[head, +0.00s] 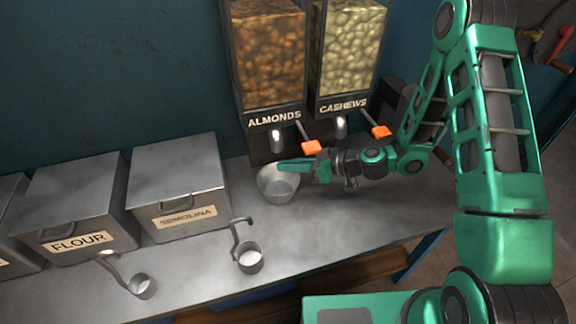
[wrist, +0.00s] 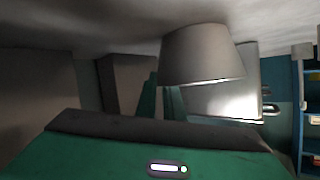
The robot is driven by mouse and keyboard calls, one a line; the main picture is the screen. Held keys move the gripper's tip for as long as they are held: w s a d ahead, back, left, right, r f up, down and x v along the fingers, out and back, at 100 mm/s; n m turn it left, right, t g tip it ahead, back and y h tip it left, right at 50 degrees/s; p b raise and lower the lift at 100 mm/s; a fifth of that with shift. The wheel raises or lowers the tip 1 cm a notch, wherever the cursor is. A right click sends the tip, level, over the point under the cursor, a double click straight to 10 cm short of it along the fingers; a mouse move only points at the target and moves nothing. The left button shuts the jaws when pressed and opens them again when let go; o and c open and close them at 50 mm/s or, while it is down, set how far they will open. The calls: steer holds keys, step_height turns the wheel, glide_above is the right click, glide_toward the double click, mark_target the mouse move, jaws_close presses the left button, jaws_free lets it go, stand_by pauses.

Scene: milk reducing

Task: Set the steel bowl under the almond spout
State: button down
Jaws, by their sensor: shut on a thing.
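The steel bowl (head: 277,188) is upright at the counter, below the almond spout (head: 277,139) and slightly in front of it in the head view. Whether it rests on the counter or hangs just above it, I cannot tell. My gripper (head: 300,165) reaches in from the right and is shut on the bowl's rim; a green finger lies across the bowl's far right edge. In the wrist view the bowl (wrist: 203,55) shows upside down beside the green fingers (wrist: 166,95). The almond dispenser (head: 268,60) has an orange-tipped lever (head: 311,147) just above my gripper.
The cashew dispenser (head: 347,55) stands to the right, with its own orange-tipped lever (head: 381,132). The semolina bin (head: 178,185) and flour bin (head: 78,210) stand to the left. Two ladle-like scoops (head: 249,257) (head: 141,286) sit near the front. The counter (head: 340,222) right of the bowl is clear.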

steer(key=c, duration=1.8)
jaws_free()
steer(key=shift+f, duration=0.1)
steer(key=shift+c, duration=0.2)
steer(key=v, duration=1.2)
steer(key=shift+s, duration=0.1)
